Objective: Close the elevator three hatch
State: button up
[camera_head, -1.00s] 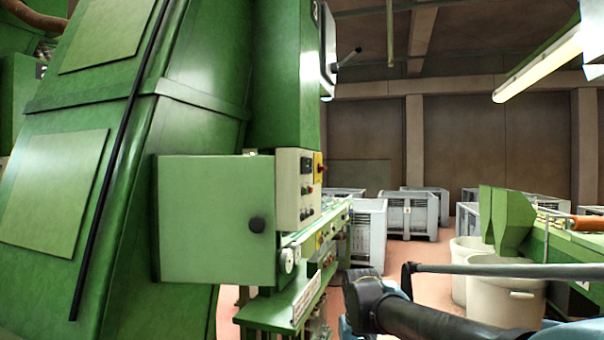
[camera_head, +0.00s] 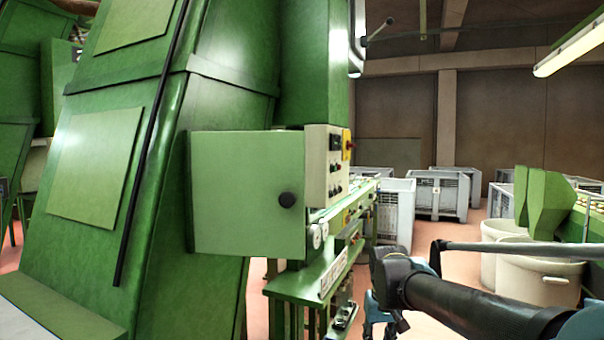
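A large green sloped machine housing (camera_head: 165,215) fills the left half. It carries flat lighter green panels, one upper and one lower panel (camera_head: 95,165). A light green flat-faced door or box side (camera_head: 245,215) with a round black knob (camera_head: 287,199) stands out from the housing's right side. I cannot tell which of these is the elevator three hatch, or whether it is open. My gripper (camera_head: 384,328) shows only partly at the bottom edge, below my black arm, right of the green machine stand and apart from the knob. Its fingertips are cut off or too small to read.
A control box (camera_head: 323,165) with buttons sits right of the knobbed panel, above a green conveyor stand (camera_head: 310,285). Grey crates (camera_head: 437,193) stand behind. White bins (camera_head: 535,280) are at right. Reddish floor (camera_head: 425,236) shows between stand and bins.

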aim_at(248, 187)
jog(key=k, duration=1)
jog(key=u, duration=0.6)
jog(key=k, duration=0.85)
jog(key=z, duration=0.6)
jog(key=i, duration=1.05)
jog(key=z, duration=0.05)
